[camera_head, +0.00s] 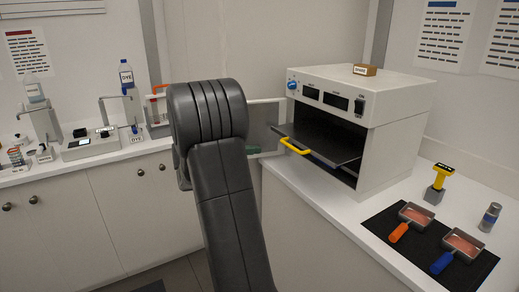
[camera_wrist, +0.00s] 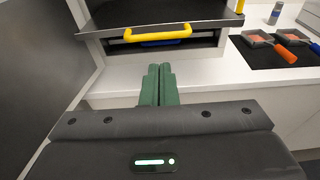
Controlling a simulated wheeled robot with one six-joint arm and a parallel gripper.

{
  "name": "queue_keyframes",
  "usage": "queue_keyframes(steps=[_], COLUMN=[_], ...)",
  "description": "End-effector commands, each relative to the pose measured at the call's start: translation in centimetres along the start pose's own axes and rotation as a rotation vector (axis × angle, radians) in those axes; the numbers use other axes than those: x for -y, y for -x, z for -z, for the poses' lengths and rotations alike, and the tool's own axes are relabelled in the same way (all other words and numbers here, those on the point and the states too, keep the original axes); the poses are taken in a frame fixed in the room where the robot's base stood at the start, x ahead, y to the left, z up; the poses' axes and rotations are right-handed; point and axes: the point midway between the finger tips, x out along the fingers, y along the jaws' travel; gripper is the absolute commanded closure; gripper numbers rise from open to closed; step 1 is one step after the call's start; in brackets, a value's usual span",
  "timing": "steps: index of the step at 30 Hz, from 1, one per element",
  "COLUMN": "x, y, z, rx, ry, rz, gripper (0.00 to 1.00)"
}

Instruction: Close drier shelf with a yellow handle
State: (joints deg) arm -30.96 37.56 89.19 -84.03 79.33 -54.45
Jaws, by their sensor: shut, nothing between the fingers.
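The drier (camera_head: 375,110) is a white box on the right-hand counter with a dark open front. Its dark shelf (camera_head: 325,146) is pulled out of the opening, and the yellow handle (camera_head: 295,146) sits on the shelf's front edge. In the wrist view the shelf (camera_wrist: 200,20) spans the top, with the yellow handle (camera_wrist: 157,35) along its front. My gripper (camera_wrist: 159,70) is shut and empty, its green fingers pointing toward the drier, just below the handle in the picture and apart from it.
The counter (camera_wrist: 205,75) lies under the drier. To its right a black mat (camera_head: 415,235) holds an orange-handled pan (camera_head: 414,216) and a blue-handled pan (camera_head: 461,243). A grey jar (camera_head: 490,217) and a yellow-topped stamp (camera_head: 437,185) stand nearby. A small brown block (camera_head: 365,70) sits on the drier.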

Motion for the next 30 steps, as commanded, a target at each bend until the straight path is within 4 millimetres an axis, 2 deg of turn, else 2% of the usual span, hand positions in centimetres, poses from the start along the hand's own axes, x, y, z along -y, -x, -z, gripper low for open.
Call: queue_keyframes(steps=[9, 15, 21, 30], x=[0.2, 0.2, 0.1, 0.1], y=[-7.0, -10.3, -11.8, -11.9], z=[-0.1, -0.1, 0.0, 0.1], rx=[-0.002, -0.002, -0.002, -0.002], ry=[-0.001, -0.002, -0.002, -0.002], rz=[0.005, 0.004, 0.002, 0.001], gripper=[1.00, 1.00, 1.00, 1.00])
